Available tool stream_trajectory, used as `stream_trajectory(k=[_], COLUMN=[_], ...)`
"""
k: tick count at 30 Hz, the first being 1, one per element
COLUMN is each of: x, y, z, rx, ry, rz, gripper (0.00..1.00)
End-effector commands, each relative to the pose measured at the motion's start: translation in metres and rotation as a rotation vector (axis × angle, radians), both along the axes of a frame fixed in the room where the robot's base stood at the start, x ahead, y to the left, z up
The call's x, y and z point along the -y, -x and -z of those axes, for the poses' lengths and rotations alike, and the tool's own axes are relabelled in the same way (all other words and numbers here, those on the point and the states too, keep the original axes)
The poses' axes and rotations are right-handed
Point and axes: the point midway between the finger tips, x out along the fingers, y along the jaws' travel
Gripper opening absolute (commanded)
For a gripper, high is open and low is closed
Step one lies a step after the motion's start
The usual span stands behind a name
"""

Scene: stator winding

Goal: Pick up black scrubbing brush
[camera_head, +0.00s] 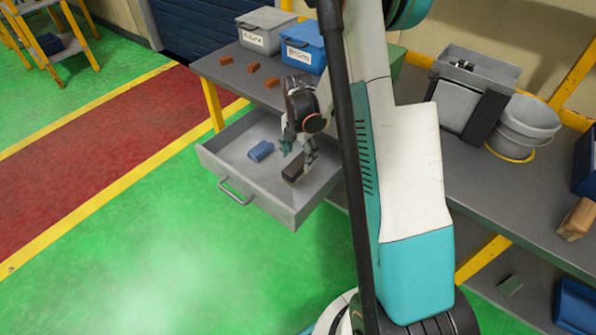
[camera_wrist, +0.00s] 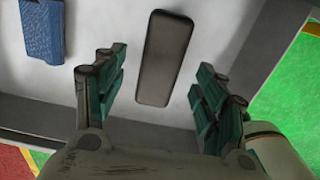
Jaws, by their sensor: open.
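The black scrubbing brush (camera_head: 294,168) lies in the open grey drawer (camera_head: 283,211). In the wrist view it is a dark oblong block (camera_wrist: 166,58) with rounded corners, its long side running away from my gripper. My gripper (camera_head: 299,150) is over the drawer, just above the brush. In the wrist view my gripper (camera_wrist: 160,100) is open, with one teal-padded finger on each side of the brush's near end. Neither finger appears to touch it. The underside of the brush is hidden.
A blue item (camera_head: 260,151) lies in the drawer left of the brush; its bristly surface shows in the wrist view (camera_wrist: 54,30). The drawer walls surround both. The workbench (camera_head: 232,78) above carries several brown blocks, a grey bin (camera_head: 266,30) and a blue bin (camera_head: 303,45).

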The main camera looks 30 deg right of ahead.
Motion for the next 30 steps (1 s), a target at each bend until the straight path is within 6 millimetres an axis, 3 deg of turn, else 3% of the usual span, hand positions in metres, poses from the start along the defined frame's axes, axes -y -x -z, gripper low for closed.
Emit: stream_trajectory(k=[5,15,22,29,30], x=[0.0,-0.001,-0.002,-0.002,-0.002], y=[0.001,0.002,0.002,0.002,0.002], z=[0.009,0.053,0.053,0.053,0.053], rx=[0.0,0.0,0.0,0.0,0.0], ry=[0.0,0.0,0.0,0.0,0.0], rz=[0.0,0.001,0.001,0.001,0.001], gripper=[0.65,0.65,0.65,0.15,0.13])
